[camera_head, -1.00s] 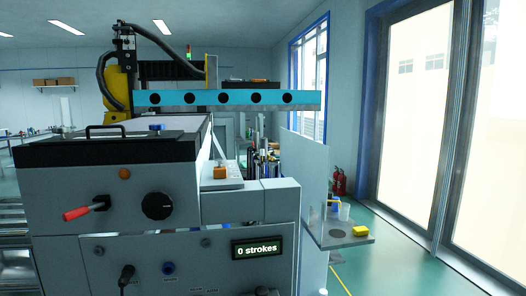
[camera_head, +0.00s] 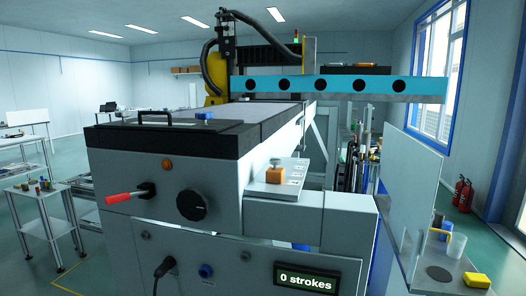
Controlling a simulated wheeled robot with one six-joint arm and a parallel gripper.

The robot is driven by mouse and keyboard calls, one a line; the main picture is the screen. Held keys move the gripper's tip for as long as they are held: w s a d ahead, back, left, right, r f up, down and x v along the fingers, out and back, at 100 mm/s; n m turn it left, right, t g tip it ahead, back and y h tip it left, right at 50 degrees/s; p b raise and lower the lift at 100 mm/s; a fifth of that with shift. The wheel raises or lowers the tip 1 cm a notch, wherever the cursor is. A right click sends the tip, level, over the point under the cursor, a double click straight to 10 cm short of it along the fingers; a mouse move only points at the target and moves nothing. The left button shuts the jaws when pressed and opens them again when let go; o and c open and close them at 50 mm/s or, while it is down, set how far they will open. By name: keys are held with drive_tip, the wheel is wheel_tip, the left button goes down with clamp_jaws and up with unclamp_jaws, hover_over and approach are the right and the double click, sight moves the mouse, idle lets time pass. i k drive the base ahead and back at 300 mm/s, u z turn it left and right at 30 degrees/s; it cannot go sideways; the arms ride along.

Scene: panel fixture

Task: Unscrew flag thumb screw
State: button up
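A small grey flat-topped piece (camera_head: 276,162) stands up from an orange block (camera_head: 275,175) on a light ledge at the machine's right side. It may be the flag thumb screw, but it is too small to tell. The ledge plate (camera_head: 293,187) has small dark marks along its front. My gripper is not in view.
The grey machine (camera_head: 160,185) has a red-handled lever (camera_head: 125,196), a black knob (camera_head: 192,205) and a display (camera_head: 306,281) reading "0 strokes". A side shelf (camera_head: 420,277) holds a yellow block (camera_head: 477,280) and a cup (camera_head: 456,245). Open floor lies at the left.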

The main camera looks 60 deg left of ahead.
sight(275, 162)
drive_tip(key=u, duration=0.5)
drive_tip(key=i, duration=0.6)
drive_tip(key=u, duration=0.65)
